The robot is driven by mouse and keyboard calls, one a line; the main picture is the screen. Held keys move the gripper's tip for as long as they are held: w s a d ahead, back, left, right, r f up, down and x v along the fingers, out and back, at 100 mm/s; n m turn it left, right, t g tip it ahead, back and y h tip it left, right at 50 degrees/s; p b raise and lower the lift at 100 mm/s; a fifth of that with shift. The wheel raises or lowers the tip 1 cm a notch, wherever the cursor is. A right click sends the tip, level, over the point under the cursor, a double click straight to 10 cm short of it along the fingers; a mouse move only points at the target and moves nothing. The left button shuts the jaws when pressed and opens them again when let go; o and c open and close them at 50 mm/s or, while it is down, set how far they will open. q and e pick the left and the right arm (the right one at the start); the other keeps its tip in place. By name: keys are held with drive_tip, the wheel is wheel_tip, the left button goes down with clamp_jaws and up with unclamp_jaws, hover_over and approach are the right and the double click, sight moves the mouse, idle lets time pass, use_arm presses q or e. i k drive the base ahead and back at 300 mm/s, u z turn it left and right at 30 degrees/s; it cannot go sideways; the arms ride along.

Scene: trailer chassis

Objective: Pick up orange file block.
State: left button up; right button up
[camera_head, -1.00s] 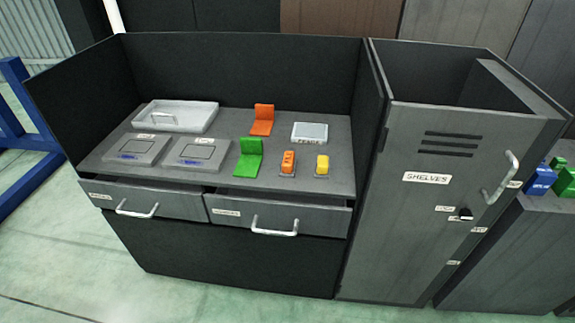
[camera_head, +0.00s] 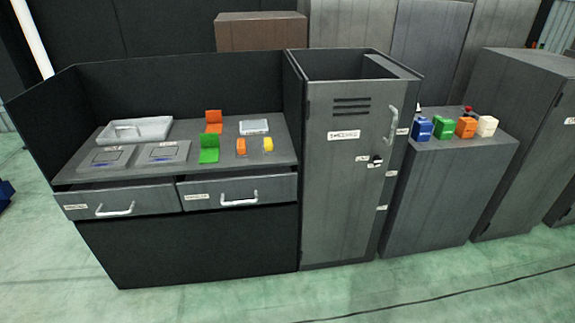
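Several orange things are in the head view, and I cannot tell for sure which is the file block. An orange block (camera_head: 466,128) stands on the low grey cabinet at right, in a row with a blue block (camera_head: 422,129), a green block (camera_head: 443,128) and a white block (camera_head: 487,126). On the desk at left are an orange L-shaped piece (camera_head: 213,122) and a small orange piece (camera_head: 241,147). Neither of my grippers is in view.
The desk (camera_head: 70,176) has two drawers with handles and holds a white tray (camera_head: 135,131), a green L-shaped piece (camera_head: 209,150) and a yellow piece (camera_head: 268,145). A tall locker (camera_head: 345,190) stands between desk and low cabinet (camera_head: 440,200). The front floor is clear.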

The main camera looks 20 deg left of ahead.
sight(242, 150)
drive_tip(key=z, duration=0.9)
drive_tip(key=i, duration=1.3)
drive_tip(key=u, duration=0.45)
